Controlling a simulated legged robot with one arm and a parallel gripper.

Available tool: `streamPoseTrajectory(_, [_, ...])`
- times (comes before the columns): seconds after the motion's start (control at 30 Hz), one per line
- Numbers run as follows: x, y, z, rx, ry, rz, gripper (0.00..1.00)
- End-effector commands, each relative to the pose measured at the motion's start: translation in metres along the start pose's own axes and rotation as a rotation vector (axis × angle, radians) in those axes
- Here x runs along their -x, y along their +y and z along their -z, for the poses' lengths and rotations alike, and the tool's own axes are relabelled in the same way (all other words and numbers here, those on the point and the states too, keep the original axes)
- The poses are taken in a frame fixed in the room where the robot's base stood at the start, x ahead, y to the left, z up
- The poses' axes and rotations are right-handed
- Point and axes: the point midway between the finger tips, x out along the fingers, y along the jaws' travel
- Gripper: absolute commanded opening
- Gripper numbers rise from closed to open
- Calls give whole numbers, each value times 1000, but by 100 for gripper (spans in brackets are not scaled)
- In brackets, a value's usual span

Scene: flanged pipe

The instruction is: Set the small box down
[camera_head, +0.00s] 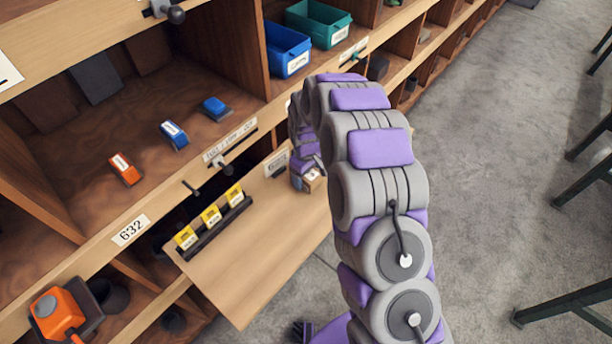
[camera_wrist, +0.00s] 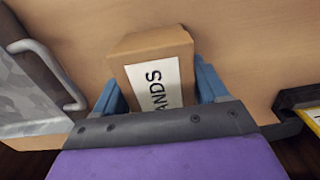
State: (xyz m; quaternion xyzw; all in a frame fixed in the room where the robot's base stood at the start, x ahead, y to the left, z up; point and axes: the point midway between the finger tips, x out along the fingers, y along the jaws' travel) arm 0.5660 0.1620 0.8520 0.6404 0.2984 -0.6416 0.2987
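The small box (camera_wrist: 150,45) is brown cardboard with a white label on which "ANDS" can be read. In the wrist view it sits between the two blue fingers of my gripper (camera_wrist: 160,88), which close on its sides. In the head view my gripper (camera_head: 307,176) is over the right part of the pale wooden pull-out board (camera_head: 262,240), and the box (camera_head: 312,181) shows small beneath it. I cannot tell whether the box touches the board.
A black rack with several yellow boxes (camera_head: 211,216) stands along the board's left side. The board's front middle is clear. The shelf behind holds orange (camera_head: 125,169) and blue (camera_head: 174,134) items.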

Motion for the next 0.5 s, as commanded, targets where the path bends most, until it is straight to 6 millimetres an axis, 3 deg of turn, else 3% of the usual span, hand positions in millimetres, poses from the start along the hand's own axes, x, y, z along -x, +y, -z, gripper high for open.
streamPoseTrajectory(0.07, [0,0,0,0,0,0,65])
streamPoseTrajectory(0.5, [0,0,0,0,0,0,23])
